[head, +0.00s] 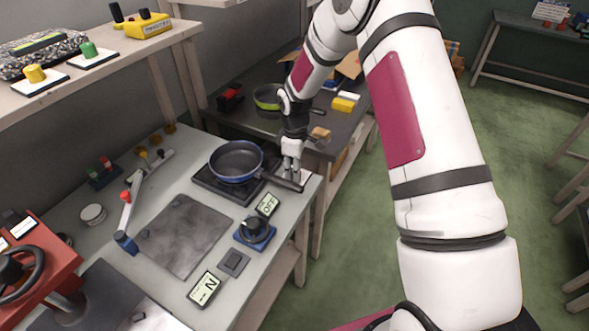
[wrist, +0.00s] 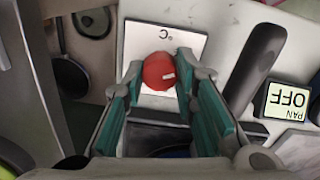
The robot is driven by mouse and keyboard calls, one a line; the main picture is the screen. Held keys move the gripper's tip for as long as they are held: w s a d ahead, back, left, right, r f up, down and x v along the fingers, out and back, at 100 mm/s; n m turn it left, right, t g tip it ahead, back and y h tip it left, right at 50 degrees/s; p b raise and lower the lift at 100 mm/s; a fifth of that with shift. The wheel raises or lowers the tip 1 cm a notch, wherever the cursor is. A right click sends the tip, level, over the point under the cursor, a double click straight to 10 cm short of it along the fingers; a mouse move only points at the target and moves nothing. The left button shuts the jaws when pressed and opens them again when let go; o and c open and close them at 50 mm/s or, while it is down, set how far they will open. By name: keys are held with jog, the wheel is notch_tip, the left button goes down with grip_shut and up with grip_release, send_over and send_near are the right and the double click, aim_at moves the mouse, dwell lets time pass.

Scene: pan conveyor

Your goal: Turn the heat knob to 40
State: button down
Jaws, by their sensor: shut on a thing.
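The heat knob (wrist: 158,72) is red and round with a short white mark on its right side. It sits on a white plate (wrist: 188,43) printed with "°C", upside down in the wrist view. My gripper (wrist: 159,82) has its green-padded fingers on either side of the knob and is shut on it. In the head view my gripper (head: 291,160) points down over the far right corner of the workbench, beside the pan, and hides the knob. No scale number is readable on the plate.
A dark blue pan (head: 236,161) sits on a black burner, its handle (head: 284,184) reaching close to my gripper. A display (wrist: 288,103) reads "PAN OFF". A blue-based black knob (head: 254,230) and a second display (head: 204,289) stand nearer. A shelf (head: 100,68) is at left.

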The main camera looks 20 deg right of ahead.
jog(key=m+b, duration=0.1)
jog(key=m, duration=0.3)
jog(key=shift+w+m, duration=0.1)
jog(key=shift+m, duration=0.2)
jog(key=shift+m+b, duration=0.7)
jog(key=shift+m, duration=1.3)
jog(key=c, duration=1.3)
grip_release()
jog(key=shift+r, duration=0.1)
notch_tip(320, 180, up, 12)
